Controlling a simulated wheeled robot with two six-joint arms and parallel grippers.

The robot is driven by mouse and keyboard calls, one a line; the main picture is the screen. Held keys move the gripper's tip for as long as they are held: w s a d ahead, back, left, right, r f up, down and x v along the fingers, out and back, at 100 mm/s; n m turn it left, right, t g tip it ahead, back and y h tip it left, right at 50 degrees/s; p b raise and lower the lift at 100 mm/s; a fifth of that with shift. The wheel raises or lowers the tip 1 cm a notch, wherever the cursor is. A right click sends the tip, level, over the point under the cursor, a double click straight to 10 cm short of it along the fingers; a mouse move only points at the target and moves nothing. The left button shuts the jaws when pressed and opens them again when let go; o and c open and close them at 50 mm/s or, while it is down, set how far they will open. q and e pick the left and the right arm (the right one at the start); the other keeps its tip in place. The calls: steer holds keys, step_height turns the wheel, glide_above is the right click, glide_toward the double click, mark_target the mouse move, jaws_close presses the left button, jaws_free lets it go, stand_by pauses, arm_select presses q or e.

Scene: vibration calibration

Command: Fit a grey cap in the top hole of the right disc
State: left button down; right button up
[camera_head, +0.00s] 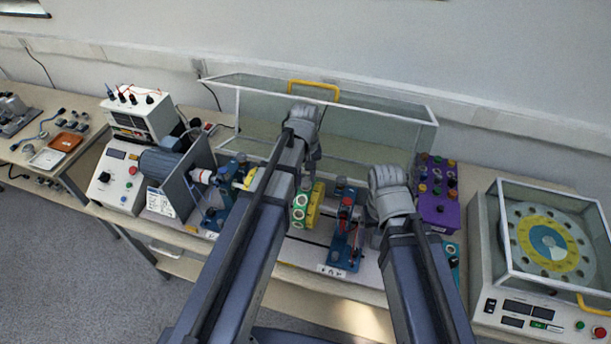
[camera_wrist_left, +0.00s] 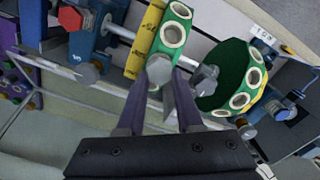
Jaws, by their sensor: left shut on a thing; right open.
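My left gripper (camera_wrist_left: 160,88) is shut on a grey cap (camera_wrist_left: 159,70), seen in the left wrist view. The cap lies over the rim of the right disc (camera_wrist_left: 150,40), green with a yellow band and pale-ringed holes. I cannot tell whether the cap is in a hole or just in front of it. The right disc also shows in the head view (camera_head: 302,207), beside my left arm, which hides part of the rig. The left disc (camera_wrist_left: 246,82), also green, is apart from my fingers. My right gripper (camera_head: 376,236) is open, to the right of the rig; its fingertips are mostly hidden.
A clear guard with a yellow handle (camera_head: 314,86) stands behind the rig. A blue bearing block (camera_head: 346,232) is right of the right disc. A purple box (camera_head: 437,192) and a covered round-plate machine (camera_head: 541,247) stand further right. A motor (camera_head: 168,160) is at the left.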

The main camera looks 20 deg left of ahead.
arm_select(q)
steer(key=shift+f+b, duration=0.5)
steer(key=shift+f, duration=0.05)
steer(key=shift+c, duration=2.4)
jaws_free()
step_height(320, 180, up, 8)
steer(key=p, duration=0.8)
steer(key=shift+f, duration=0.1)
steer(key=shift+f, duration=0.1)
steer(key=s+d+f+m+y+b, duration=0.1)
steer(key=s+d+f+m+b, duration=0.8)
steer(key=s+f+b, duration=0.5)
step_height(320, 180, down, 2)
steer(key=d+b, duration=0.1)
steer(key=b, duration=0.1)
steer(key=shift+s+d+f+b, duration=0.15)
steer(key=shift+s+d+b, duration=0.25)
